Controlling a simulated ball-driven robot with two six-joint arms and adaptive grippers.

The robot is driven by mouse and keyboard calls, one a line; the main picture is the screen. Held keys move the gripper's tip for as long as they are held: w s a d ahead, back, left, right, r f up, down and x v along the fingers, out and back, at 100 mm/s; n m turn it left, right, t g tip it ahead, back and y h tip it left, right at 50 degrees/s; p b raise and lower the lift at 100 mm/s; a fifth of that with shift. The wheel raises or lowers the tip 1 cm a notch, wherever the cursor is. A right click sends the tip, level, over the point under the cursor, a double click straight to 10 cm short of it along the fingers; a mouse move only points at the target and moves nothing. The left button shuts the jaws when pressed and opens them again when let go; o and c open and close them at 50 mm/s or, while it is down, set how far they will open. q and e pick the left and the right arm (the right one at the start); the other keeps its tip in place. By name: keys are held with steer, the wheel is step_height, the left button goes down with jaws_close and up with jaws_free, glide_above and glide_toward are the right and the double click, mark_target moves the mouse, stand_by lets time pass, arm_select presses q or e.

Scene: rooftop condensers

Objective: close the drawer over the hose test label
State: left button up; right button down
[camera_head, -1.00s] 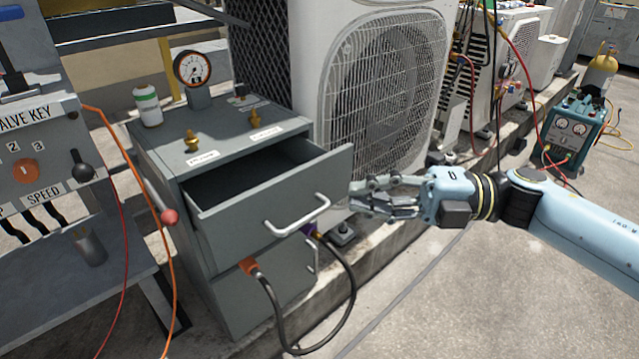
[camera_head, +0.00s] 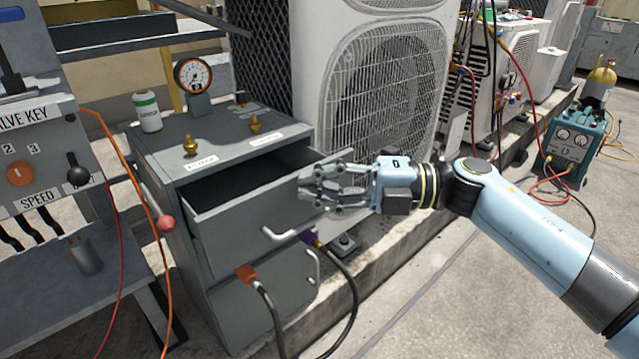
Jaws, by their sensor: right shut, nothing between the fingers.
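The grey drawer (camera_head: 236,228) is pulled out from the top of a grey cabinet (camera_head: 262,312). My left gripper is not in view.
A gauge (camera_head: 193,75), a white-green bottle (camera_head: 147,111) and brass fittings (camera_head: 190,145) stand on the cabinet. A black hose (camera_head: 268,308) hangs in front. A control panel (camera_head: 38,150) stands left, a condenser (camera_head: 385,90) behind.

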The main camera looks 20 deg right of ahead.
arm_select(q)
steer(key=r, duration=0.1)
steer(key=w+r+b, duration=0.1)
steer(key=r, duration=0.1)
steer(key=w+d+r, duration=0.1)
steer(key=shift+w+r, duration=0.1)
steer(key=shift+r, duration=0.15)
arm_select(e)
steer(key=w+a, duration=0.3)
steer(key=w, duration=0.6)
steer(key=shift+r, duration=0.15)
steer(key=shift+a, duration=0.1)
